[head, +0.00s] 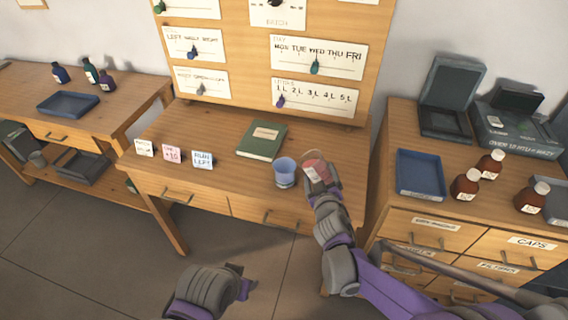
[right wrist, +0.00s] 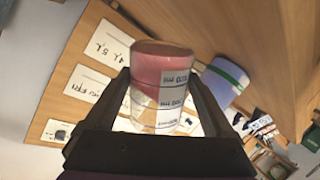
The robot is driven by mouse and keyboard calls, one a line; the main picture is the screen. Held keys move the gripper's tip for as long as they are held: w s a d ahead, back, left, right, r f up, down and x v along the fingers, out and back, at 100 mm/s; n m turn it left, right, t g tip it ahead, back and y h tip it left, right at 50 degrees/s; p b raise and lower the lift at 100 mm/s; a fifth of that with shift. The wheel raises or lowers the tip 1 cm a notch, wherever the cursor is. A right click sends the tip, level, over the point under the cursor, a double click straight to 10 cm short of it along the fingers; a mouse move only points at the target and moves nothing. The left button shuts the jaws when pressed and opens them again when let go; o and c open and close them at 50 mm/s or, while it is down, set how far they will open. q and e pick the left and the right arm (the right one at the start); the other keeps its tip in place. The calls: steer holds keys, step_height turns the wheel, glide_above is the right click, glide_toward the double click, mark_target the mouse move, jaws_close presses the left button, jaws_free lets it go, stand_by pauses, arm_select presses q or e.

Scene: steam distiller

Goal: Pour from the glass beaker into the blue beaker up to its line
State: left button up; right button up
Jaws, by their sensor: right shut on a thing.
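The glass beaker (head: 316,170) is above the middle table, to the right of the blue beaker. My right gripper (head: 322,184) is shut on it. In the right wrist view the glass beaker (right wrist: 160,90) sits between the two fingers, with pink liquid in it and a white label with dark marks. The blue beaker (head: 284,173) stands upright on the table, apart from the glass one. In the right wrist view the blue beaker (right wrist: 222,82) shows a green band. Its inside level cannot be told. My left gripper (head: 243,279) is low, in front of the table, its fingers apart and empty.
A green book (head: 262,140) lies behind the blue beaker. Several small cards, such as the pink one (head: 172,154), stand at the left. A board with sliders (head: 280,60) rises behind. The right cabinet holds a blue tray (head: 420,176) and brown bottles (head: 465,184).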

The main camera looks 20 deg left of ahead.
steer(key=shift+w+a, duration=0.1)
steer(key=shift+a, duration=0.15)
steer(key=shift+r, duration=0.15)
steer(key=shift+a, duration=0.1)
stand_by(0.4)
steer(key=shift+r+n+p, duration=0.1)
steer(key=shift+n+p, duration=0.2)
steer(key=shift+p, duration=0.05)
steer(key=shift+a+r, duration=0.1)
steer(key=shift+h, duration=0.3)
